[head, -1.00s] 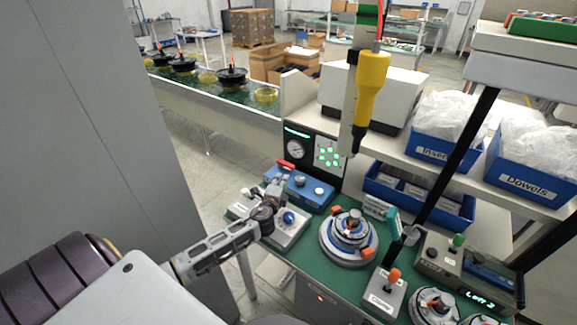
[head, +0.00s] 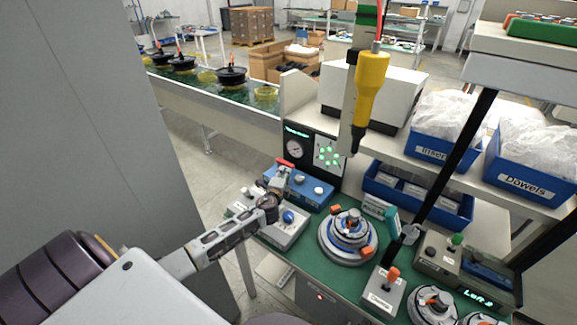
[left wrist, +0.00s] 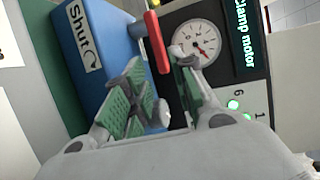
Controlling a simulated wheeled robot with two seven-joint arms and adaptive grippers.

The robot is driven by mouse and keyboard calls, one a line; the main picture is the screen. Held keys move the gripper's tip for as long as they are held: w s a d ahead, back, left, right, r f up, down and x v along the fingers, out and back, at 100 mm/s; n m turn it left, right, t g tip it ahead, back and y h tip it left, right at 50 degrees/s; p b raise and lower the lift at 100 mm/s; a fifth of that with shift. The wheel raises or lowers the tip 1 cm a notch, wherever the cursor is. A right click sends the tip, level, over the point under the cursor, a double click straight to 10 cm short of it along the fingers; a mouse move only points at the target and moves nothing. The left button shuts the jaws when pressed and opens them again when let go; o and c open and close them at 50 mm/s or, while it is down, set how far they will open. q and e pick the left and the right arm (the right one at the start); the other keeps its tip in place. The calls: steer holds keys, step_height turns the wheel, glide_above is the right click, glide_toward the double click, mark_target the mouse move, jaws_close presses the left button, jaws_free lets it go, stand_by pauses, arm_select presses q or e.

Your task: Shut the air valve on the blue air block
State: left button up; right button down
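The blue air block (head: 315,193) sits on the green bench beside the gauge panel. In the left wrist view the blue block (left wrist: 103,25) carries a "Shut" label with a curved arrow. Its red valve lever (head: 285,163) is at the block's left back corner. In the left wrist view the red lever (left wrist: 157,42) points up and down the picture, between the fingertips. My left gripper (head: 283,176) is at the lever; in the left wrist view the gripper (left wrist: 156,60) is open, its green-padded fingers apart either side of the lever. Contact cannot be told. My right gripper is not in view.
A pressure gauge (left wrist: 195,42) and lit panel stand just behind the lever. A grey fixture box (head: 287,236) with a blue knob is in front of the block. A round hub fixture (head: 347,240) stands to the right. A yellow driver (head: 371,88) hangs above.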

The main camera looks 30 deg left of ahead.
mark_target(289, 165)
arm_select(q)
steer(key=shift+x, duration=4.45)
jaws_close()
steer(key=shift+f, duration=0.1)
